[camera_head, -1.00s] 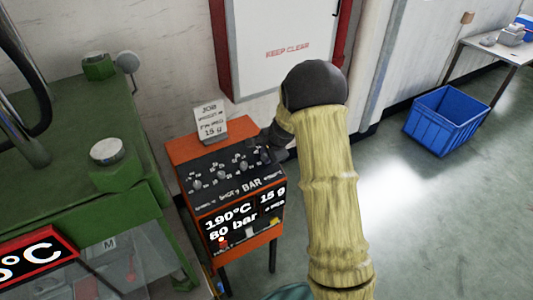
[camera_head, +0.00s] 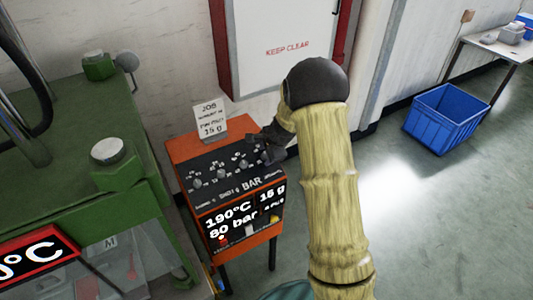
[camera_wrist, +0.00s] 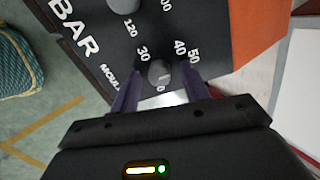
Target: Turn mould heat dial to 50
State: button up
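The mould heat dial (camera_wrist: 160,73) is a small grey knob on a black panel in the wrist view. The numbers 30, 40 and 50 show near it, with part of the label "MOUL". My gripper (camera_wrist: 160,84) is open, with one dark purple finger on each side of the dial. Small gaps seem to show between the fingers and the knob. In the head view my gripper (camera_head: 268,146) is at the right end of the orange control box (camera_head: 187,150) and hides this dial. The display (camera_head: 229,218) reads 190°C, 80 bar and 15 g; its last value is unreadable.
Other knobs (camera_head: 220,173) stand in a row left of my gripper. A job card (camera_head: 210,119) stands behind the panel. A green machine (camera_head: 60,150) is close on the left. A blue crate (camera_head: 447,118) sits on the floor at right.

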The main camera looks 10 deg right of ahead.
jog(key=v, duration=1.7)
jog(key=shift+r, duration=0.2)
jog(key=shift+s, duration=0.2)
jog(key=s+a+f+n+g+h, duration=0.1)
jog(key=s+f+n, duration=0.1)
jog(key=s+n, duration=0.6)
jog(key=s+a+f+n+g+h, duration=0.1)
jog(key=s+a+f+n, duration=0.1)
jog(key=s+n, duration=0.6)
jog(key=s, duration=0.6)
jog(key=shift+f, duration=0.4)
